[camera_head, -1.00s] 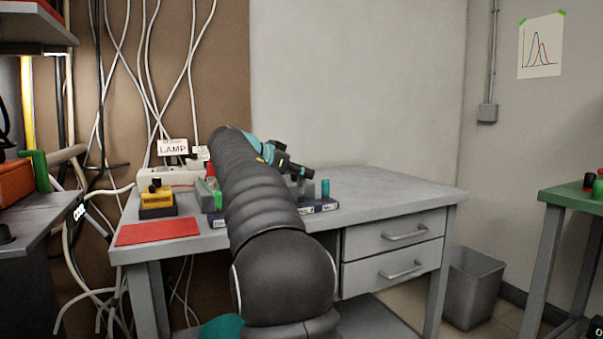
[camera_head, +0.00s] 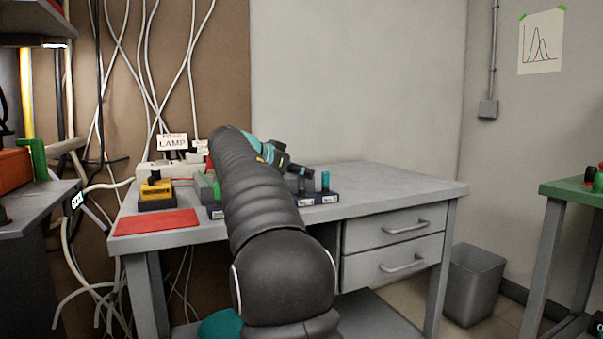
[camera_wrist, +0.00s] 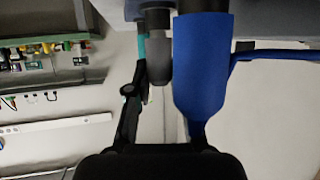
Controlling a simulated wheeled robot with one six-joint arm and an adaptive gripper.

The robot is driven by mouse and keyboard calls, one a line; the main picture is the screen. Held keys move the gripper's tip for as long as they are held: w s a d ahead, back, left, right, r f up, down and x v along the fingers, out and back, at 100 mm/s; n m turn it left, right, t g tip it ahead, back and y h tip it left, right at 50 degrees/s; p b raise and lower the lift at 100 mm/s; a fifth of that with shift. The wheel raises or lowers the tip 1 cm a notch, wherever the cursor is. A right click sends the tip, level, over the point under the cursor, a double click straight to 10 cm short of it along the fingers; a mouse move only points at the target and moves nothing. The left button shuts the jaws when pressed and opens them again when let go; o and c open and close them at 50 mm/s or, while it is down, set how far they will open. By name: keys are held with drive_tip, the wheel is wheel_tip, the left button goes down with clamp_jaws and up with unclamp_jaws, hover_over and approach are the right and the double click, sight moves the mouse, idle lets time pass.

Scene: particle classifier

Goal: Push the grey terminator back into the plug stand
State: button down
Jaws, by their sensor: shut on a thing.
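The plug stand (camera_head: 328,198) is a dark blue block with white labels on the grey bench, partly hidden behind my arm. The grey terminator (camera_head: 301,186) stands upright in it, beside a teal one (camera_head: 325,181). My gripper (camera_head: 308,171) is at the top of the grey terminator. In the wrist view the grey terminator (camera_wrist: 158,68) lies between a black finger and a large blue cylinder (camera_wrist: 202,75). My gripper (camera_wrist: 160,105) appears shut on the grey terminator; the blue cylinder hides most of the other finger. How deep the terminator sits cannot be told.
A yellow and black box (camera_head: 156,193) and a red mat (camera_head: 157,221) lie at the bench's left. The bench (camera_head: 400,183) is clear to the right. A bin (camera_head: 473,285) stands on the floor.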

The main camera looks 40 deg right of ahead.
drive_tip(key=shift+f, duration=0.35)
drive_tip(key=c, duration=1)
unclamp_jaws()
drive_tip(key=shift+o, duration=0.2)
drive_tip(key=v, duration=1.2)
drive_tip(key=shift+a, duration=0.1)
